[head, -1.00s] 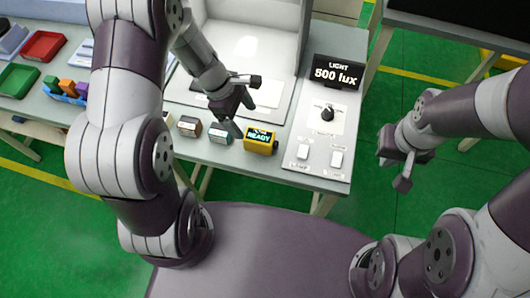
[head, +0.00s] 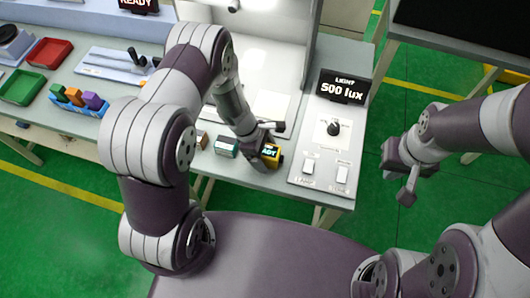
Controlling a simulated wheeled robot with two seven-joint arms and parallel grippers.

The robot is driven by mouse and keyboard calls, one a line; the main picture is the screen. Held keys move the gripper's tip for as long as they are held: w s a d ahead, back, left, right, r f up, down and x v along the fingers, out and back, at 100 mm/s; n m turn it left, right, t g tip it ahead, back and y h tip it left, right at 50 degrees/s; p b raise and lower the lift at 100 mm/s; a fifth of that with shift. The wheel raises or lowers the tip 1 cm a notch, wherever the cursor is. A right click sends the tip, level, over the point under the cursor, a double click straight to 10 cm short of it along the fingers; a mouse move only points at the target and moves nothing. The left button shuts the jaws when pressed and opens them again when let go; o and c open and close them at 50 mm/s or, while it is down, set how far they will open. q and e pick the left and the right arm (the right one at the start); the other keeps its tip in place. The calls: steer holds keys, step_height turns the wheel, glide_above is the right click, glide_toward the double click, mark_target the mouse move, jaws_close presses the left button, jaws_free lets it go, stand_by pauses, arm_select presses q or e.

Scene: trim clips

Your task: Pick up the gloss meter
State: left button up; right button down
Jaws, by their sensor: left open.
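The gloss meter appears to be the small yellow device (head: 273,153) with a lit display, at the bench's front edge in the head view. My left gripper (head: 262,158) is open, pointing down right at the device and covering its left part and some of its display text. Whether the fingers touch it or straddle it, I cannot tell. My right gripper (head: 397,168) hangs over the green floor, right of the bench and away from the device. Its finger gap does not show clearly.
A grey-green block (head: 227,147) and a brown block (head: 201,140) stand left of the device. To its right is a switch panel (head: 310,183) with a knob (head: 333,128) and a "500 lux" light display (head: 342,87). A white booth (head: 270,45) stands behind.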

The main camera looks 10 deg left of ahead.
arm_select(q)
steer(key=shift+s, duration=0.15)
steer(key=c, duration=1.2)
steer(key=shift+r, duration=0.1)
